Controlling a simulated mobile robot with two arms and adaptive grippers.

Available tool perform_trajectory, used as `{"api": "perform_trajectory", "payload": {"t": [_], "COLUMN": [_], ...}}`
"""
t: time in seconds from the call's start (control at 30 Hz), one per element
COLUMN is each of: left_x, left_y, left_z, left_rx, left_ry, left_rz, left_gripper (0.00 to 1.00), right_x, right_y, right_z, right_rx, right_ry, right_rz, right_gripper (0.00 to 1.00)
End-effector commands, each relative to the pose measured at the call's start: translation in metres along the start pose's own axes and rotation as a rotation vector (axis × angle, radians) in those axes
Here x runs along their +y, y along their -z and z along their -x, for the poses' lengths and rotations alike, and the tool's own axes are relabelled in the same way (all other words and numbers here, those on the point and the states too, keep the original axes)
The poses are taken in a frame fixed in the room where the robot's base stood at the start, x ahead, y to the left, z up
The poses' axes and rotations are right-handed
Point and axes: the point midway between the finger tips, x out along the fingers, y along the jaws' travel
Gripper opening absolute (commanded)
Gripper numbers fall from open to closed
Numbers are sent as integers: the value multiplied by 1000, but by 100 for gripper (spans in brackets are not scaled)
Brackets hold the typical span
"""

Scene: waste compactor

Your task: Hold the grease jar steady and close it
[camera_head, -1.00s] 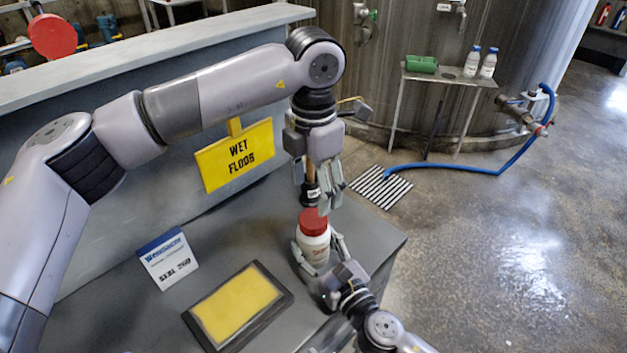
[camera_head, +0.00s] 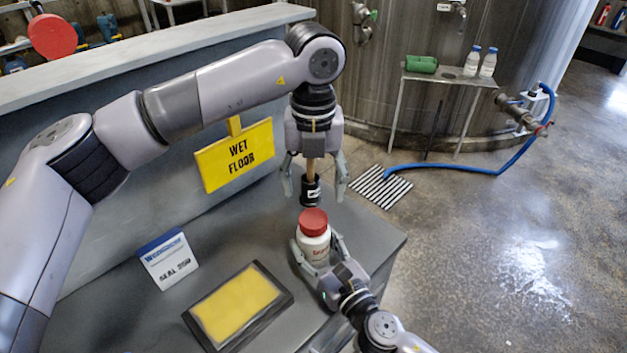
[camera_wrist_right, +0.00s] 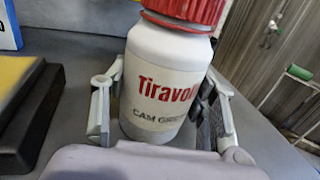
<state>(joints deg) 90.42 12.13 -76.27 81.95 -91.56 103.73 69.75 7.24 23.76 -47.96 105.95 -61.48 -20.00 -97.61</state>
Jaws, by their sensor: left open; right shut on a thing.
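The grease jar (camera_head: 315,247) is white with red lettering and stands upright on the grey counter. Its red lid (camera_head: 313,222) sits on top; the right wrist view shows the lid (camera_wrist_right: 187,10) with a narrow grey band beneath it. My right gripper (camera_head: 318,262) is shut around the jar's lower body, with a finger on each side in the right wrist view (camera_wrist_right: 160,108). My left gripper (camera_head: 314,192) points down above the lid, open, its fingers spread apart and clear of the jar. A wooden handle with a black labelled end (camera_head: 311,190) shows between those fingers; I cannot tell what supports it.
A yellow pad in a dark tray (camera_head: 240,305) and a white-blue card (camera_head: 168,260) are on the counter to the left. A yellow wet floor sign (camera_head: 235,156) is behind. The counter's right edge is close to the jar.

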Motion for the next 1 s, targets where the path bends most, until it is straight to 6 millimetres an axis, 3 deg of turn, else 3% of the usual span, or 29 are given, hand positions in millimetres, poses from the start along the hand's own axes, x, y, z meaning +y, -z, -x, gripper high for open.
{"api": "perform_trajectory", "payload": {"t": [0.5, 1.0], "left_x": [0, 0], "left_y": [0, 0], "left_z": [-69, -79], "left_rx": [3, 1], "left_ry": [0, 0], "left_rz": [0, -1], "left_gripper": [61, 58], "right_x": [0, 0], "right_y": [0, 0], "right_z": [0, 0], "right_rx": [1, 1], "right_ry": [0, 0], "right_rz": [-1, -1], "right_gripper": [0, 0]}}
